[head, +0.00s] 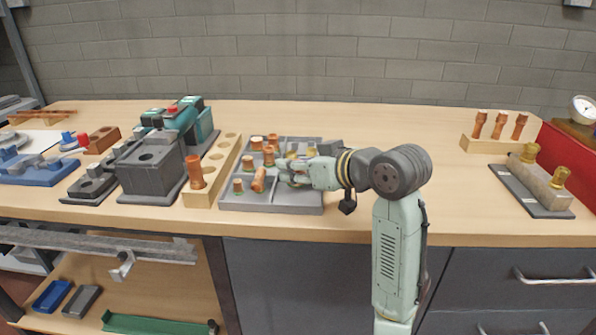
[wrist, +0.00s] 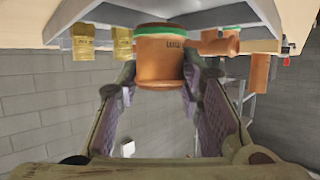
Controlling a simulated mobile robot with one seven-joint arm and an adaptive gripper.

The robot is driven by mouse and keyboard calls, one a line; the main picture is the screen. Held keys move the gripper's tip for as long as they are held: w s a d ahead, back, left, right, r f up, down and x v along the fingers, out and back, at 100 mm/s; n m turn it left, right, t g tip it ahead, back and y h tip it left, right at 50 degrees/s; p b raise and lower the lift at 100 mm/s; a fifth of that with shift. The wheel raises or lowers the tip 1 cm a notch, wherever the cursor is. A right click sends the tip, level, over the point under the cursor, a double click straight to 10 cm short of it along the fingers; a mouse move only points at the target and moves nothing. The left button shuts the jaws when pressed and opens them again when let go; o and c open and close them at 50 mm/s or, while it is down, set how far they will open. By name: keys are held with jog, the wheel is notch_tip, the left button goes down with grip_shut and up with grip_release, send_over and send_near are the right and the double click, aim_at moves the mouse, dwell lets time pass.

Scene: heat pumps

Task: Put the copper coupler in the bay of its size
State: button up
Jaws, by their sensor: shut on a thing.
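The copper coupler (wrist: 160,58), a copper cylinder with a green band at one end and dark lettering, sits between the fingertips of my gripper (wrist: 160,80) in the wrist view, which looks upside down. My gripper is shut on it, a finger on each side. In the head view my gripper (head: 284,172) reaches left over the grey divided tray (head: 285,206). The green-banded end is towards the tray; I cannot tell whether it touches. Copper fittings (head: 258,180) and brass fittings (wrist: 82,42) stand or lie in the tray close by.
A wooden block (head: 228,158) with holes and one copper piece (head: 194,172) stands left of the tray. Dark grey housings (head: 150,175) are further left. A copper-fitting rack (head: 485,145) and a brass-capped block (head: 540,183) are at right. The bench between is clear.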

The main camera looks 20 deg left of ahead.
jog(key=shift+f, duration=0.9)
jog(key=shift+f, duration=0.3)
jog(key=o, duration=1.2)
jog(key=shift+c, duration=0.2)
jog(key=shift+r, duration=0.1)
jog(key=shift+r, duration=0.25)
jog(key=b+v, duration=0.1)
jog(key=v, duration=1.1)
jog(key=shift+f, duration=0.1)
